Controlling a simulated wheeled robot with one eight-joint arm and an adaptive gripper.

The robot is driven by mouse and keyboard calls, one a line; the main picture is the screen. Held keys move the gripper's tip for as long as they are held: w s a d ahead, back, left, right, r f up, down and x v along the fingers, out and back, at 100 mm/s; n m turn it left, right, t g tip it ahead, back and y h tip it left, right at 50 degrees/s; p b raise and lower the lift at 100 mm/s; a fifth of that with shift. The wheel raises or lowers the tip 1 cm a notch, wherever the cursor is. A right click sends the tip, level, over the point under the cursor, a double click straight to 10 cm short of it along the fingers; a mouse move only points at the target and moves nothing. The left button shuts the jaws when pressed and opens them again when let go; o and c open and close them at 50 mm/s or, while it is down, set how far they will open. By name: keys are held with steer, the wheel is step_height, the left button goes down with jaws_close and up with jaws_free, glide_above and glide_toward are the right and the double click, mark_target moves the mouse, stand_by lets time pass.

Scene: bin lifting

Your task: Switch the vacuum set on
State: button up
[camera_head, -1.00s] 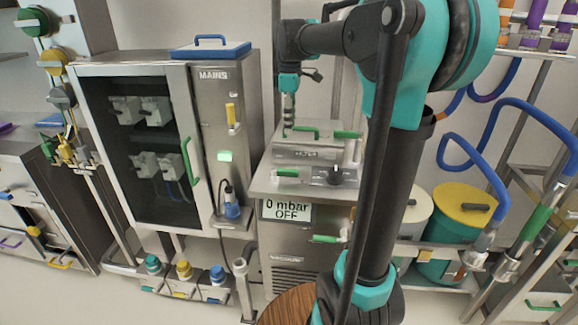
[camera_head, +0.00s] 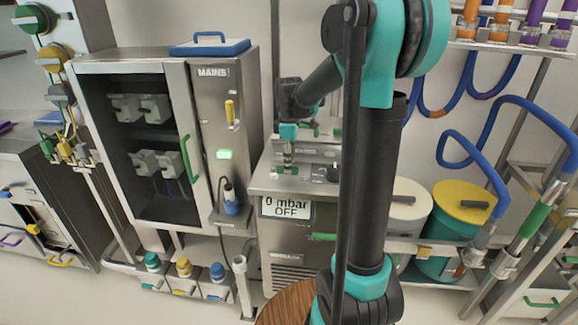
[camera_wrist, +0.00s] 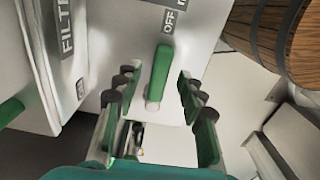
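The vacuum set (camera_head: 293,246) is a steel cabinet whose display (camera_head: 286,208) reads "0 mbar OFF". A green handle (camera_wrist: 159,75) sits on a pale surface beside a dark "OFF" label (camera_wrist: 170,20) in the wrist view. My gripper (camera_head: 288,166) is low over the cabinet's top near its front edge; in the wrist view my gripper (camera_wrist: 152,92) is open. Its fingers lie on either side of the green handle with gaps visible, and I cannot tell how deep they reach. In the head view my gripper largely hides the handle.
A "FILTER" box (camera_wrist: 50,50) stands close beside one finger. A wooden barrel (camera_head: 288,304) stands low in front. The MAINS cabinet (camera_head: 223,125) is to the left. A yellow-lidded drum (camera_head: 462,197) is to the right.

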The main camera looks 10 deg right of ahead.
steer(key=shift+f, duration=0.75)
steer(key=shift+c, duration=0.4)
jaws_close()
